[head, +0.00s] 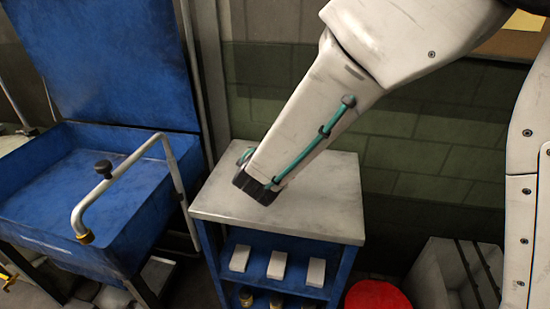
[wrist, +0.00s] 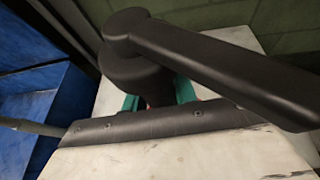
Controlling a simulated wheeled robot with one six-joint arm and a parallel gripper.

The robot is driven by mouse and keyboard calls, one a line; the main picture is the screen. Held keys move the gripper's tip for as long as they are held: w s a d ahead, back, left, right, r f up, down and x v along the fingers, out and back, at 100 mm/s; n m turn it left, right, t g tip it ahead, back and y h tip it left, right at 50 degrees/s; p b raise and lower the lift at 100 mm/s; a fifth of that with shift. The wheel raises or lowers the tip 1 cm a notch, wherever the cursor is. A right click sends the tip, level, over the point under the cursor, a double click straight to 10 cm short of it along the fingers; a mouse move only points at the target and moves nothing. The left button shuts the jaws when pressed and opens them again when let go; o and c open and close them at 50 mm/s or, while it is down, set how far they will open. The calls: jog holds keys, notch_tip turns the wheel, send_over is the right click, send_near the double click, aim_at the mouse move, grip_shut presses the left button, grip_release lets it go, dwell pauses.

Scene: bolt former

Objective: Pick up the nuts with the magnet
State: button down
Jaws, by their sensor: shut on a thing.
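In the wrist view, my gripper (wrist: 160,98) shows teal finger parts on both sides of a dark object. It is shut on this object, which has a round head and a long thick bar running to the right; it looks like the magnet (wrist: 215,68). The magnet hides most of the fingers and what lies under them. In the head view my arm reaches down over the cabinet top and hides the gripper. A small grey rounded shape (head: 244,156) shows beside the arm's end, too hidden to name. I see no nuts in either view.
The white top of a blue cabinet (head: 325,205) lies under my arm, clear at its right and front. White boxes (head: 278,265) stand on its shelf. A blue open basin (head: 130,225) with a bent metal pipe (head: 110,182) is at the left. A red bin (head: 377,296) stands below right.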

jog(key=shift+r, duration=2.1)
